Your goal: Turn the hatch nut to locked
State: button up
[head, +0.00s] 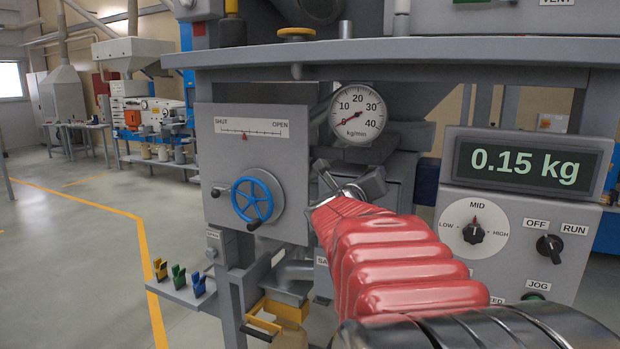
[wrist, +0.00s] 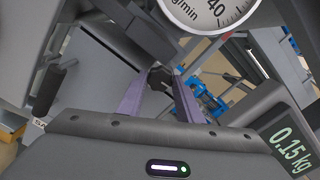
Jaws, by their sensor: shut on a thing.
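My gripper (head: 347,186) is at the end of my red-sleeved arm, in front of the grey machine and below the round dial in the head view. In the wrist view my gripper's two purple-grey fingers (wrist: 158,88) converge on a small dark nut (wrist: 160,76) and are shut on it. I take this to be the hatch nut; its turn position and any lock marking cannot be made out. In the head view my gripper and arm hide the nut and most of the hatch area.
A panel with a SHUT–OPEN scale (head: 245,128) and blue handwheel (head: 254,200) stands left. The round dial (head: 357,114) is just above my gripper. A control box (head: 520,215) with knobs and a 0.15 kg display (head: 525,163) stands right. Coloured clips (head: 178,275) sit on a low shelf.

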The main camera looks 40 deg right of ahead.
jog(key=shift+f+m, duration=0.4)
jog(key=shift+m, duration=0.1)
jog(key=o, duration=0.8)
jog(key=shift+o, duration=1.2)
jog(key=shift+r, duration=0.25)
jog(key=shift+a, duration=0.1)
jog(key=v, duration=1.3)
jog(key=shift+s+a, duration=0.15)
jog(key=shift+a, duration=0.1)
